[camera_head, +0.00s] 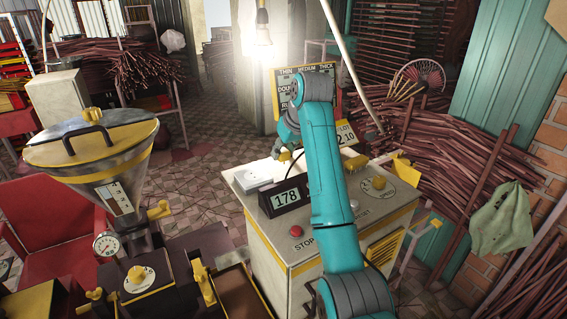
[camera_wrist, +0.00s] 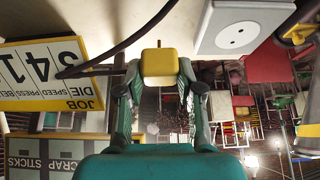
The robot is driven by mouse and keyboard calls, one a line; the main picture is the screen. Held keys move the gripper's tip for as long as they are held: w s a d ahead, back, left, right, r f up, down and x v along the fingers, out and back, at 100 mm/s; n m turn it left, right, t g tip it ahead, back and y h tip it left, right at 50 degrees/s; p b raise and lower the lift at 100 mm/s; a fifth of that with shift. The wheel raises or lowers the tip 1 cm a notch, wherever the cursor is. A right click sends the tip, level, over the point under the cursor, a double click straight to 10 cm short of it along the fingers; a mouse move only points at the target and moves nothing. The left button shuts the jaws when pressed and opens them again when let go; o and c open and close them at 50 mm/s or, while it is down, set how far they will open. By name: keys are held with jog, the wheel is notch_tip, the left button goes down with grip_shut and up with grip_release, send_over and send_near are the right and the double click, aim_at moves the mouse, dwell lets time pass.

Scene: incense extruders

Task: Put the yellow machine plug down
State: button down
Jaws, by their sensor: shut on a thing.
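The yellow machine plug (camera_wrist: 160,66) is between the fingers of my gripper (camera_wrist: 160,78) in the wrist view, with a finger on each side. In the head view the plug (camera_head: 284,154) is a small yellow patch below my gripper (camera_head: 287,145), over the back of the cream machine cabinet (camera_head: 282,248). A dark cable (camera_wrist: 115,50) passes near the plug in the wrist view. I cannot tell whether the plug touches the cabinet top. A white socket plate (camera_wrist: 238,30) with two holes lies beside the plug, apart from it. My arm hides part of the cabinet top.
A display reading 178 (camera_head: 286,197), a red stop button (camera_head: 296,231) and a yellow knob (camera_head: 379,183) are on the cabinet. A yellow job card (camera_wrist: 50,73) stands near my gripper. A hopper (camera_head: 95,150) stands at left; stick bundles (camera_head: 460,175) lean at right.

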aim_at(286, 160)
jog(key=shift+f, duration=1.9)
jog(key=shift+f, duration=0.1)
jog(key=shift+f, duration=0.3)
jog(key=shift+f, duration=0.2)
jog(key=c, duration=0.7)
grip_release()
jog(key=shift+c, duration=0.2)
jog(key=shift+r, duration=0.1)
